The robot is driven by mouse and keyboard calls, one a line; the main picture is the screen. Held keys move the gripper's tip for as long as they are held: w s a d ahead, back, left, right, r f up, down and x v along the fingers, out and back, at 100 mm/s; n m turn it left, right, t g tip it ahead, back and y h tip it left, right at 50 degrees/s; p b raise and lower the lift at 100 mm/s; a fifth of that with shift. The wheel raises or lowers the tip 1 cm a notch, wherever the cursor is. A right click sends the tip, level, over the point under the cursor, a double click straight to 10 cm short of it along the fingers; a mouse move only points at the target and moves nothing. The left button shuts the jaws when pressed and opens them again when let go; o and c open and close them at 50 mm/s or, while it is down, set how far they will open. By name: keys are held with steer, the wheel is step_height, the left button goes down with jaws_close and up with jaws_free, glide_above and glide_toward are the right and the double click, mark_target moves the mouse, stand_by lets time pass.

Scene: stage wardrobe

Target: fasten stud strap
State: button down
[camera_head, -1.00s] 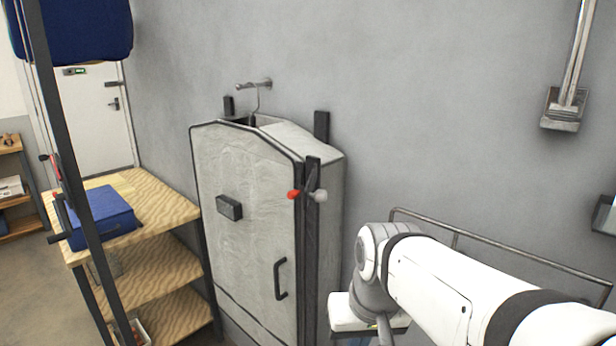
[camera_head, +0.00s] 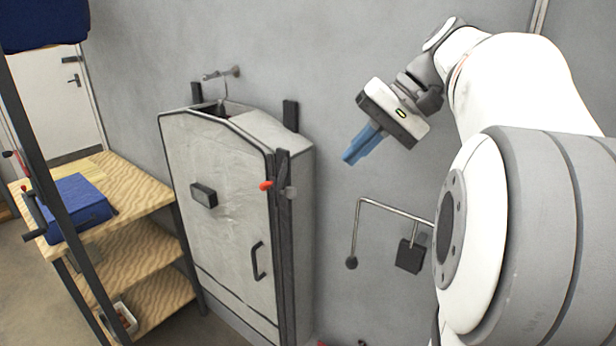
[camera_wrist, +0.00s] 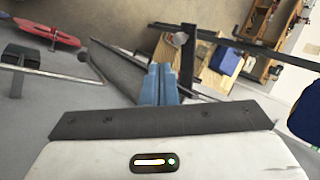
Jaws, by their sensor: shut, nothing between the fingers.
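A tall pale grey garment case (camera_head: 225,215) with dark edging stands against the wall, in the middle left of the head view. A dark upright strip (camera_head: 284,240) runs down its right front edge. I cannot make out for certain which part is the stud strap. My gripper (camera_head: 349,158) has blue fingers, shut and empty, pointing down-left in the air to the right of the case. The fingers also show in the wrist view (camera_wrist: 160,72).
A wooden shelf unit (camera_head: 135,190) with a blue box (camera_head: 75,208) stands left of the case. A dark post (camera_head: 45,180) crosses the left side. A thin metal rail (camera_head: 390,208) juts from the wall below my gripper. A hook (camera_head: 222,73) is above the case.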

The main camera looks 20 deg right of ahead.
steer(key=w+a+f+p, duration=0.1)
steer(key=w+a+f, duration=0.1)
steer(key=a+f, duration=0.3)
steer(key=shift+a+f+p, duration=0.35)
steer(key=shift+a+f, duration=0.05)
steer(key=shift+a, duration=0.75)
